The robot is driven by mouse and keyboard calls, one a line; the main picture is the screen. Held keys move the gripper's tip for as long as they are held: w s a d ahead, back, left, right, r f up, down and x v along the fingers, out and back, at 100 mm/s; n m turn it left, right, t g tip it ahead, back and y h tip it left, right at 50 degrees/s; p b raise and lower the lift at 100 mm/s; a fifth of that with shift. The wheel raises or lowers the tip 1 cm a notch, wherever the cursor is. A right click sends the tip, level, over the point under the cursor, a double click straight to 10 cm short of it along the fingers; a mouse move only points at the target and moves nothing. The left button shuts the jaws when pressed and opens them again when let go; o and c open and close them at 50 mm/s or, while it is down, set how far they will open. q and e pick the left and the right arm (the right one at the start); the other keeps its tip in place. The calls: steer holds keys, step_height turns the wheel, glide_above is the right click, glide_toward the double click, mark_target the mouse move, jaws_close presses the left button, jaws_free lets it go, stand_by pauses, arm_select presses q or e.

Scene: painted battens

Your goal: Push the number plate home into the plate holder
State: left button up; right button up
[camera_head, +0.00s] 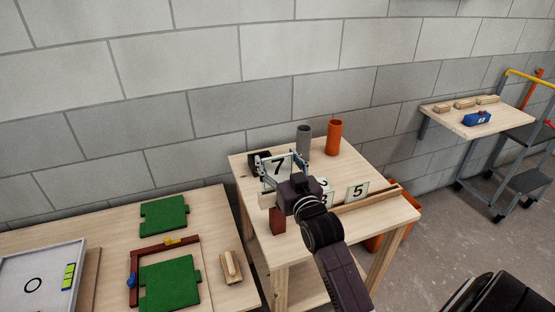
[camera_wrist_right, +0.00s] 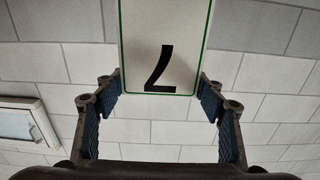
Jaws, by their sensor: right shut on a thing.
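The number plate (camera_head: 279,166), white with a green edge and a black 7, is held upright by my right gripper (camera_head: 276,177) above the left part of the small table. In the right wrist view the plate (camera_wrist_right: 185,45) shows its 7 upside down, between the blue-padded fingers of the gripper (camera_wrist_right: 160,88). A long wooden rail (camera_head: 371,198), which looks like the plate holder, lies along the table's front. A plate with a 5 (camera_head: 357,191) stands at it. Other numbered plates (camera_head: 324,184) are partly hidden by my right wrist, as is the rail's left part. My left gripper is out of view.
A grey cylinder (camera_head: 304,140) and an orange cylinder (camera_head: 334,137) stand at the table's back. A dark red block (camera_head: 278,221) is at the front left. A lower table at left holds green boards (camera_head: 164,216) and a tray (camera_head: 41,277). A wall shelf (camera_head: 455,118) is at right.

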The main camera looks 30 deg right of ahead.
mark_target(278, 177)
steer(key=shift+p, duration=0.8)
stand_by(1.4)
steer(key=shift+f+b, duration=1.85)
steer(key=shift+f, duration=0.95)
steer(key=o, duration=1.2)
steer(key=shift+o, duration=0.2)
steer(key=v, duration=1.2)
